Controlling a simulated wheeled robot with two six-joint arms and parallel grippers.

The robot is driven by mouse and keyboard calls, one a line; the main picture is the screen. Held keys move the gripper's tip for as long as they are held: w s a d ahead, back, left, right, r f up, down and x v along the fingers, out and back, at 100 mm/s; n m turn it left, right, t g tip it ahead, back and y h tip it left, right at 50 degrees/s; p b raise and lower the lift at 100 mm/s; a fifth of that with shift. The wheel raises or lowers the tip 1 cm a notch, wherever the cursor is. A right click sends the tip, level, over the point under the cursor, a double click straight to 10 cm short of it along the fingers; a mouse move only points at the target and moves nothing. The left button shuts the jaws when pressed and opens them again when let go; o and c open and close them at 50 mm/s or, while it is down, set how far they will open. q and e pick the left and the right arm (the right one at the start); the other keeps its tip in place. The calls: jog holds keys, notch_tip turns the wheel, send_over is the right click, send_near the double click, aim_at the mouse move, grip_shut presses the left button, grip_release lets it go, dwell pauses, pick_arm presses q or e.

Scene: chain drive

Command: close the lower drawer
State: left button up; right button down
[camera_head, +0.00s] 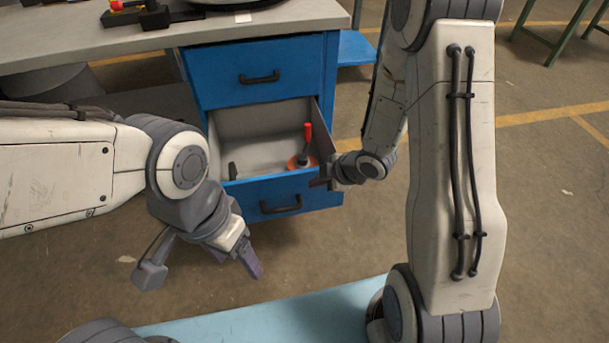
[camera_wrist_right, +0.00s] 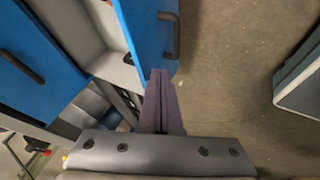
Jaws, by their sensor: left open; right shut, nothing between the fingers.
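The lower drawer (camera_head: 246,194) is open, with a blue front, a dark handle (camera_head: 281,205) and a grey inside. It also shows in the right wrist view, with its blue front (camera_wrist_right: 148,38) and handle (camera_wrist_right: 170,36). My right gripper (camera_head: 322,172) is at the right end of the drawer front. In the right wrist view its shut fingers (camera_wrist_right: 159,90) are by the edge of the front; I cannot tell whether they touch it. My left gripper (camera_head: 205,266) is open and empty in front of the drawer, lower in the picture.
A red-handled tool (camera_head: 307,140) on an orange disc stands inside the drawer. The shut upper drawer (camera_head: 235,80) is above, under the grey worktop (camera_head: 110,30). Bare floor (camera_head: 300,250) lies in front of the drawer.

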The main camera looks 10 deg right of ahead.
jog(key=b, duration=0.3)
send_near(289, 181)
notch_tip(289, 181, down, 4)
jog(key=s+a, duration=0.2)
jog(key=w, duration=0.3)
jog(key=shift+w, duration=0.55)
jog(key=shift+d, duration=0.1)
